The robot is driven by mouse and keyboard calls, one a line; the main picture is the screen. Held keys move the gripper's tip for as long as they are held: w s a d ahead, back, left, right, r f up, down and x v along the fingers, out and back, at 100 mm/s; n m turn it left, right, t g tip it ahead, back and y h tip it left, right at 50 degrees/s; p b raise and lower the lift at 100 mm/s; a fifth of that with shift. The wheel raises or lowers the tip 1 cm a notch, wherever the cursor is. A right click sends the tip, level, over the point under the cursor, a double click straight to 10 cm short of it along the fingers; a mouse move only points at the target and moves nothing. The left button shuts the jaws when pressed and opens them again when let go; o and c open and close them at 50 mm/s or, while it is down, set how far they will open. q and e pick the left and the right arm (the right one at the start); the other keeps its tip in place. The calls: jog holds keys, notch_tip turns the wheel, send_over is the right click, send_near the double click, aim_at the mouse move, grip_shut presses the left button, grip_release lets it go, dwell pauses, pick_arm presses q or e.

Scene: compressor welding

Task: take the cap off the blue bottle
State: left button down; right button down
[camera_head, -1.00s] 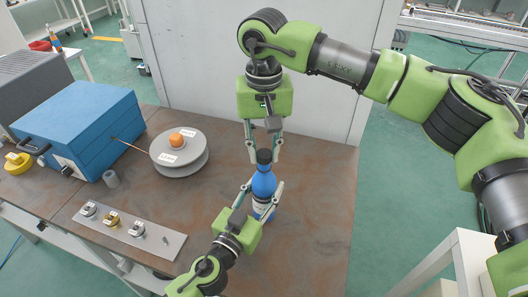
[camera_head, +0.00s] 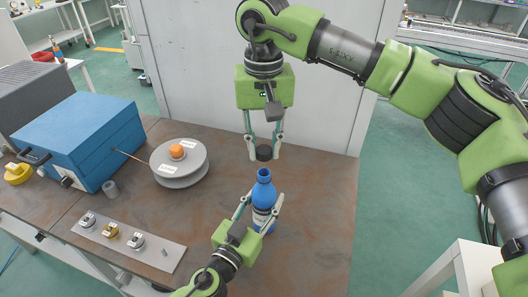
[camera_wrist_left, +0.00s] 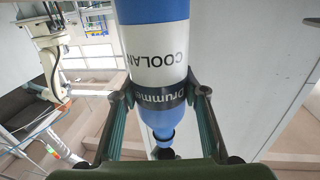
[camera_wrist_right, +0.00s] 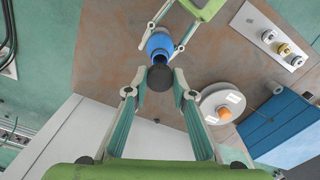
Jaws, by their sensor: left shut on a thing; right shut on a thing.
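The blue bottle (camera_head: 264,190) stands upright on the brown table, its neck open at the top. My left gripper (camera_head: 261,212) is shut around the bottle's body from the front. In the left wrist view the bottle (camera_wrist_left: 152,60) shows a white "COOLAN" label between the fingers. The black cap (camera_head: 264,153) is off the bottle, a little above and behind its mouth. My right gripper (camera_head: 264,148) is shut on the cap from above. In the right wrist view the cap (camera_wrist_right: 160,77) sits between the fingertips, with the blue bottle beyond it.
A blue box (camera_head: 85,135) stands farther left. A grey plate (camera_head: 165,258) with several small fittings lies at the front left. The table right of the bottle is clear.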

pick_arm(q)
jog(key=c, duration=1.2)
grip_release()
jog(key=shift+s, duration=0.1)
